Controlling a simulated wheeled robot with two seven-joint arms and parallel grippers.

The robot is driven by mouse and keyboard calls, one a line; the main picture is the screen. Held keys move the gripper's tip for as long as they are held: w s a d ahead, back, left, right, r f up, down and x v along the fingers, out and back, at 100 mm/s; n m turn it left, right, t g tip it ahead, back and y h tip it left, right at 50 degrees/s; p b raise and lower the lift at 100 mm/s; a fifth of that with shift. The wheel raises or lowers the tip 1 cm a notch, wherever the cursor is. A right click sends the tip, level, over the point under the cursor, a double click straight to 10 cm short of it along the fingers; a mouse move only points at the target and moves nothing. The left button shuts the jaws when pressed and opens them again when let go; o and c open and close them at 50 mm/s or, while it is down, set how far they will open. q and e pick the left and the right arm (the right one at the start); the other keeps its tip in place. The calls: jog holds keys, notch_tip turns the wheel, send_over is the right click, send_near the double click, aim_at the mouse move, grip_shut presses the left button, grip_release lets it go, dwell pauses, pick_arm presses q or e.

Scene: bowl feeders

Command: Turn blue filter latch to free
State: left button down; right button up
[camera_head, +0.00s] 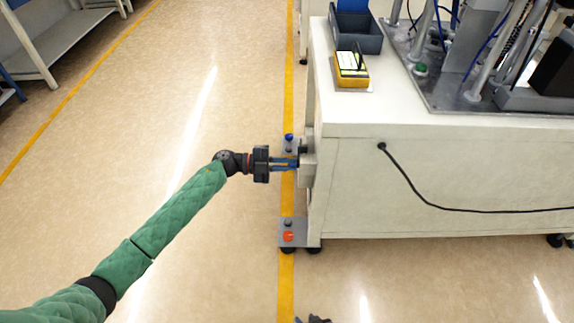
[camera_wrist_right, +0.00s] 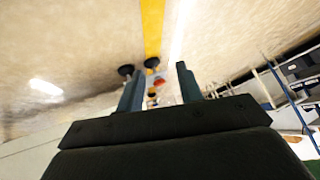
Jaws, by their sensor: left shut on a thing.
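My left gripper (camera_head: 285,163) reaches in from the left to the end wall of the white bench. Its fingers are closed at a small grey housing (camera_head: 308,170) there, on what seems to be the blue filter latch; the fingers hide most of it. A blue knob (camera_head: 289,137) stands on a grey bracket just above the fingers. My right gripper (camera_wrist_right: 160,85) is open and empty in the right wrist view, its two fingers apart. Only a dark bit of it shows at the bottom edge of the head view.
A lower grey bracket (camera_head: 300,226) with an orange-red knob (camera_head: 288,237) juts from the bench near the floor. A yellow-black device (camera_head: 351,70) and a dark bin (camera_head: 357,34) sit on the bench top (camera_head: 375,108). A black cable (camera_head: 420,190) hangs on its front.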

pick_arm(q)
jog(key=m+b, duration=0.2)
jog(key=m, duration=0.1)
jog(key=shift+s+f+m, duration=0.1)
jog(key=shift+f+m, duration=0.2)
pick_arm(e)
jog(key=w+a+r+t+y, duration=0.1)
jog(key=w+r+t, duration=0.3)
jog(key=w+r, duration=0.45)
jog(key=w+a+r+t, duration=0.1)
jog(key=w+r+t, duration=0.35)
jog(key=r, duration=0.75)
pick_arm(q)
jog(key=shift+f+m+b, duration=0.1)
jog(key=shift+m+b, duration=0.8)
jog(key=shift+m, duration=0.5)
pick_arm(e)
notch_tip(320, 180, up, 21)
jog(key=w+d+t+y, duration=0.1)
jog(key=w+t+y, duration=0.1)
jog(key=t, duration=0.5)
jog(key=shift+d+n, duration=0.15)
jog(key=shift+n, duration=0.15)
jog(key=shift+r, duration=0.1)
pick_arm(q)
jog(key=c, duration=1.5)
grip_release()
jog(key=shift+a, duration=0.15)
